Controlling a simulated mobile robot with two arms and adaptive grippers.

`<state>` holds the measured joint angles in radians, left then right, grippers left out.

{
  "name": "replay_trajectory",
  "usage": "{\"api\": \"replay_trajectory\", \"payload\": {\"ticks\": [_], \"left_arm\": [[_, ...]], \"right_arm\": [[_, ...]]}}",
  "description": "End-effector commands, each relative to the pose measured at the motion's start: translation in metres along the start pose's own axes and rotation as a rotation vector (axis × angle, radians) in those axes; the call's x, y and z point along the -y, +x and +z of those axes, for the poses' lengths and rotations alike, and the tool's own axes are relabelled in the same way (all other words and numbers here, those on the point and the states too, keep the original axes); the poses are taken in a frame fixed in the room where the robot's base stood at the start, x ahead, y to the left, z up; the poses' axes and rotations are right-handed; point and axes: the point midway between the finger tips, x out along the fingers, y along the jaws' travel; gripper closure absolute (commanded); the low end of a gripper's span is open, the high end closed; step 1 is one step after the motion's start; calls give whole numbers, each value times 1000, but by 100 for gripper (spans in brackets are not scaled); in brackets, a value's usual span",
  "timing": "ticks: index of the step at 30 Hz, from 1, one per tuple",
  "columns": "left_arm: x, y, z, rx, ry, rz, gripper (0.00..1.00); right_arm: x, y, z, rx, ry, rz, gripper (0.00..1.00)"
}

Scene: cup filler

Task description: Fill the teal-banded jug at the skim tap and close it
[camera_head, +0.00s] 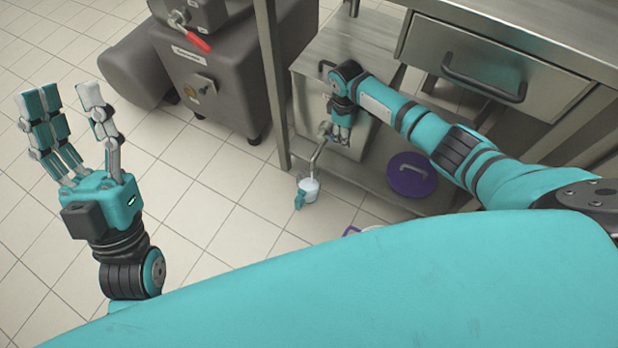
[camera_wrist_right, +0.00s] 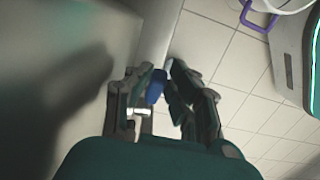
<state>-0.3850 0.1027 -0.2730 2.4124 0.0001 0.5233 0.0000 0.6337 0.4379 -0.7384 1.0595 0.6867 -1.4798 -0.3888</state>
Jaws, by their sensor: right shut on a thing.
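The small jug (camera_head: 309,187) has a pale body and a teal part (camera_head: 300,201). It is below the end of the long metal spout of the tap (camera_head: 318,152); whether it hangs there or stands lower, I cannot tell. Its inside looks whitish, but the fill level is unclear. My right gripper (camera_head: 340,130) is at the top of the tap, against the steel cabinet. In the right wrist view my right gripper (camera_wrist_right: 160,88) is closed around a blue tap handle (camera_wrist_right: 155,86). My left gripper (camera_head: 68,105) is open and empty, fingers upward, far left of the jug.
A grey machine (camera_head: 205,75) with a red lever stands at the back left. A purple lid (camera_head: 411,175) lies on the low steel shelf right of the tap. A purple handle (camera_wrist_right: 262,18) shows in the wrist view. Tiled floor at left is clear.

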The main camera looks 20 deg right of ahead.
Motion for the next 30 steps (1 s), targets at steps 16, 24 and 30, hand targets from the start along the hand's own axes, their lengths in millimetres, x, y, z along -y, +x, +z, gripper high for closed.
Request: {"api": "replay_trajectory", "payload": {"ticks": [16,24,30], "left_arm": [[5,-2,42,247,14,-8,60],[6,-4,50,288,16,-10,60],[6,-4,49,287,16,-10,60]], "right_arm": [[-2,4,3,-91,2,3,100],[-2,6,3,-105,2,4,100],[-2,6,3,-104,2,4,100]]}}
